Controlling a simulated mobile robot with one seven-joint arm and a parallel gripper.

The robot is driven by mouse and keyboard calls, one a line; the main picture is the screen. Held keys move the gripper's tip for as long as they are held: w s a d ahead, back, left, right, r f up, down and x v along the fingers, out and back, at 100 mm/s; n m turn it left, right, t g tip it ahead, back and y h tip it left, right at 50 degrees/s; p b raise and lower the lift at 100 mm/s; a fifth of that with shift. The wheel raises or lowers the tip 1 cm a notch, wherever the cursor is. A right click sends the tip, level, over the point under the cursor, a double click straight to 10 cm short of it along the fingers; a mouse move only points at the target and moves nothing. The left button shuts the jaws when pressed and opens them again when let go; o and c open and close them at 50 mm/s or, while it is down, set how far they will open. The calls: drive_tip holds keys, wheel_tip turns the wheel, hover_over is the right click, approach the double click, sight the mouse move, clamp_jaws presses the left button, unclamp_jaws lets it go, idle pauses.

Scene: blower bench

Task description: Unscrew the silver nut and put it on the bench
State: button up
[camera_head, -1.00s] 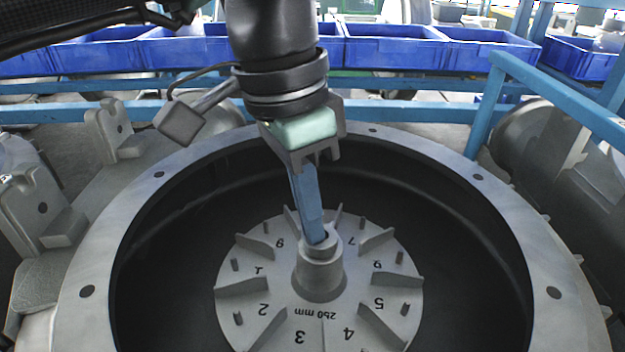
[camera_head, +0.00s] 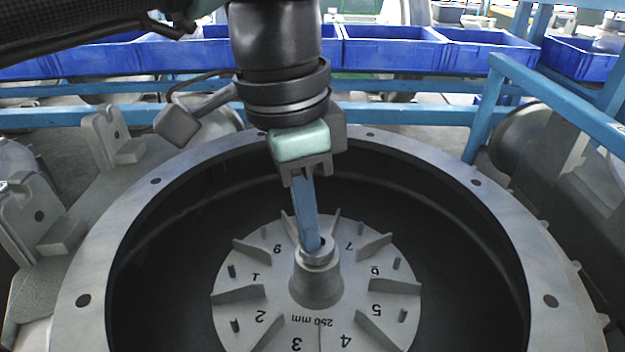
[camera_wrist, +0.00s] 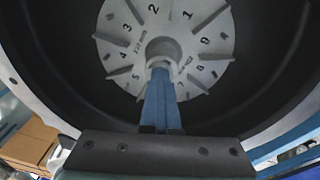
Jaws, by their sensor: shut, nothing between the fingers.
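A grey bladed impeller (camera_head: 240,310) with numbered sections sits inside a round dark housing. Its raised central hub (camera_head: 317,285) carries a silver ring-like nut (camera_head: 318,256) on top. My gripper (camera_head: 313,246) reaches down from above with long blue fingers, closed together. The fingertips are at the top of the hub, overlapping the nut in the head view. I cannot tell whether they touch it or sit inside its opening. In the wrist view the fingers (camera_wrist: 160,72) end at the hub (camera_wrist: 165,48) and hide part of it.
The housing's wide grey rim (camera_head: 85,285) with bolt holes surrounds the impeller, leaving a deep dark gap between. Grey brackets (camera_head: 115,140) stand at the left. A blue rail (camera_head: 560,95) is at the right, and blue bins (camera_head: 395,50) line the back.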

drive_tip(key=m, duration=0.2)
drive_tip(key=m+y+p, duration=0.1)
drive_tip(key=m, duration=0.1)
drive_tip(key=r+m, duration=0.1)
drive_tip(key=m, duration=0.1)
drive_tip(key=shift+d, duration=0.4)
drive_tip(key=m, duration=0.1)
drive_tip(key=m+p, duration=0.1)
drive_tip(key=m, duration=0.3)
drive_tip(key=shift+w+d+f+p, duration=0.1)
drive_tip(key=shift+w+d+p, duration=0.05)
drive_tip(key=shift+w+p, duration=0.2)
drive_tip(key=m+p, duration=0.1)
drive_tip(key=m, duration=0.4)
drive_tip(key=shift+m, duration=0.4)
drive_tip(key=m+p, duration=0.1)
drive_tip(key=m, duration=0.4)
drive_tip(key=shift+a, duration=0.2)
drive_tip(key=shift+c, duration=0.3)
drive_tip(key=shift+w, duration=0.1)
clamp_jaws()
